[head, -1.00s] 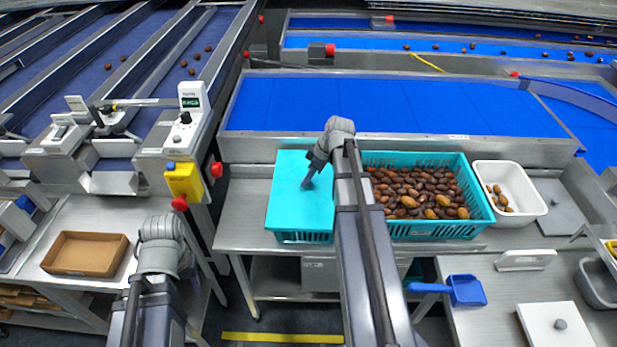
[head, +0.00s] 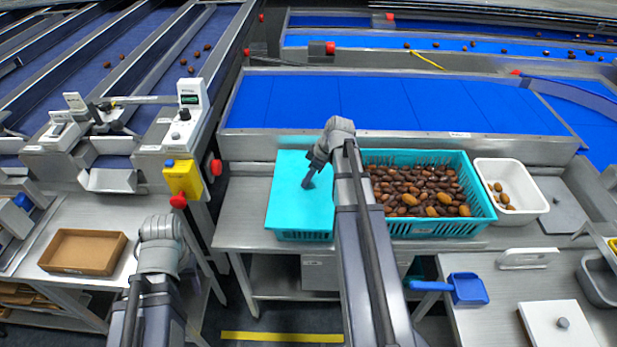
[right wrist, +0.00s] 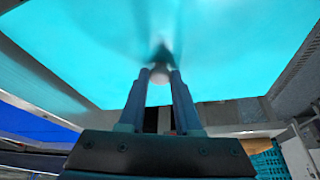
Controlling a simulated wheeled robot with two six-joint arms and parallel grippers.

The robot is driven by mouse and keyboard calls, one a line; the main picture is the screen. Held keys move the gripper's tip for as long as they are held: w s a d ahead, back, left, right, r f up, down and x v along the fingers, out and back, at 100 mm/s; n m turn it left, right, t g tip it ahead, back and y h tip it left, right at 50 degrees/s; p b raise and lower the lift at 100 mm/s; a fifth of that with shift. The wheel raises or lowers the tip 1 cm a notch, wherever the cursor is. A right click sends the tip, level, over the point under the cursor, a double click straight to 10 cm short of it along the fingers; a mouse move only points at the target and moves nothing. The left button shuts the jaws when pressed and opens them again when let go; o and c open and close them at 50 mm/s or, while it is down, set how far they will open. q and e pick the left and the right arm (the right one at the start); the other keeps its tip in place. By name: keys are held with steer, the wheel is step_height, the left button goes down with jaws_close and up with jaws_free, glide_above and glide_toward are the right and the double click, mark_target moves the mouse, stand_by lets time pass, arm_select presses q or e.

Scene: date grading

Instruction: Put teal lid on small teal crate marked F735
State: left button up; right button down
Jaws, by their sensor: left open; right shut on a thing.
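The flat teal lid (head: 290,197) lies level over the small teal crate (head: 305,236) on the metal table. Only the crate's slatted front shows below the lid's front edge. I cannot tell whether the lid rests on the rim or hangs just above it. My right gripper (head: 308,182) is over the lid. In the right wrist view its fingers (right wrist: 160,80) are shut on the lid's pale knob (right wrist: 159,74), with the teal lid filling the upper picture. No F735 mark is readable. My left arm shows at lower left, but its gripper is hidden.
A larger teal crate of dates (head: 483,205) stands close to the right, partly behind my right arm. Beyond it is a white tub (head: 535,205). A blue conveyor (head: 380,105) runs behind. A blue scoop (head: 468,289) and a cardboard tray (head: 85,270) lie on nearby tables.

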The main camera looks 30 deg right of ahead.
steer(key=c, duration=0.5)
jaws_free()
steer(key=shift+o, duration=0.3)
steer(key=o, duration=0.3)
step_height(320, 180, up, 7)
steer(key=p, duration=0.7)
